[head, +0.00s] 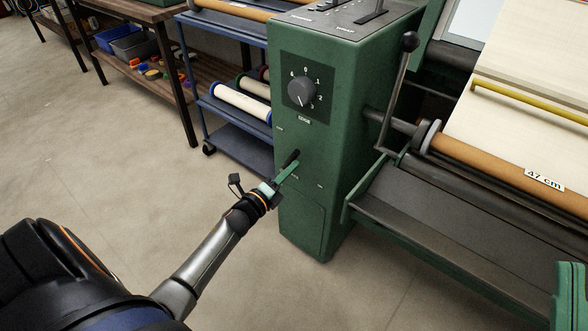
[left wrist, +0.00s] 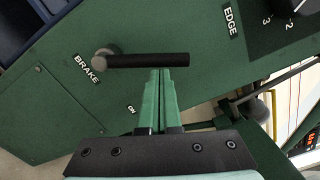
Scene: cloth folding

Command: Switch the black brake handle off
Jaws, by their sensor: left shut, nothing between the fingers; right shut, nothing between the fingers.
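The black brake handle (head: 292,157) sticks out from the side of the green machine cabinet, low on its front. In the left wrist view the handle (left wrist: 150,60) is a short black bar with its round pivot at its left end, beside the word BRAKE. A small ON label (left wrist: 131,109) lies on the gripper's side of the bar. My left gripper (head: 287,170) is shut and empty at the handle. In the left wrist view its green fingertips (left wrist: 158,73) are together at the middle of the bar; I cannot tell whether they touch it.
The green cabinet (head: 300,220) carries an EDGE dial (head: 301,91) above the handle. A lever with a black knob (head: 410,41) and a cloth roller (head: 500,165) stand to the right. A blue cart (head: 232,139) is behind. The floor at left is clear.

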